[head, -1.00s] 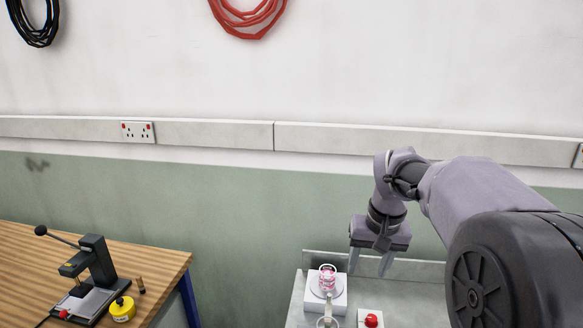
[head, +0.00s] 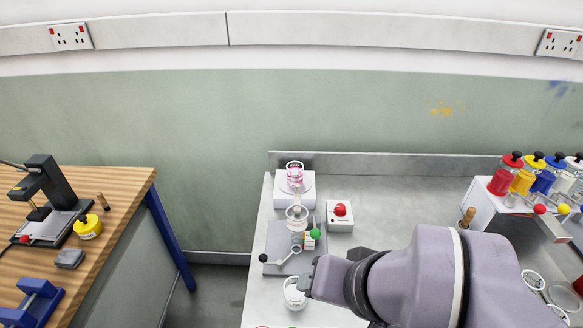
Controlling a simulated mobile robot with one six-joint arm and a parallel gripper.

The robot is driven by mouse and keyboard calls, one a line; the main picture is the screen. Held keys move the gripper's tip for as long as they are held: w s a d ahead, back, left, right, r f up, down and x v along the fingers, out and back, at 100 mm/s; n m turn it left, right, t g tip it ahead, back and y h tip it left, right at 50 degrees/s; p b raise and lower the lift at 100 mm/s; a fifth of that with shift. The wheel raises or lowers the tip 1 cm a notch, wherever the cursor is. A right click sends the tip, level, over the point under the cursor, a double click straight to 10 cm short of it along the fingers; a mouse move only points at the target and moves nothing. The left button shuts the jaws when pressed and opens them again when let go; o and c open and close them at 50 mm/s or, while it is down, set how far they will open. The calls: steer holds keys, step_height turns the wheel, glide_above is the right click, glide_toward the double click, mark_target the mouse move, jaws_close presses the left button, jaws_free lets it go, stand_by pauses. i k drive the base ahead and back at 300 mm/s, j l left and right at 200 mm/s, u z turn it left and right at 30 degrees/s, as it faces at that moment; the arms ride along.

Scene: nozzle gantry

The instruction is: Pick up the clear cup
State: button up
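A clear cup-like vessel (head: 295,176) with pink contents stands on a white square stand at the back left of the grey bench. A second clear, round vessel (head: 297,213) is just in front of it, above a grey fixture. A pale round cup or jar (head: 294,294) stands nearer the front edge. I cannot tell for sure which of these is the clear cup. My gripper (head: 304,284) points left, right beside the pale round one. Its fingers are mostly hidden or too small to show whether they are open or touch it.
The grey fixture (head: 275,243) carries a black-knobbed lever and a green ball. A white box with a red button (head: 340,216) stands beside it. Bottles with coloured contents (head: 505,175) fill a rack at right. The bench's back middle is clear. A wooden table (head: 130,185) stands left.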

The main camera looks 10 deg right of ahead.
mark_target(294, 169)
steer(key=j+z, duration=0.4)
steer(key=j, duration=0.4)
steer(key=k+j+z, duration=0.1)
steer(key=j+z, duration=0.25)
steer(key=j, duration=0.45)
steer(key=i+j+z, duration=0.2)
steer(key=j+z, duration=0.2)
steer(key=j, duration=0.25)
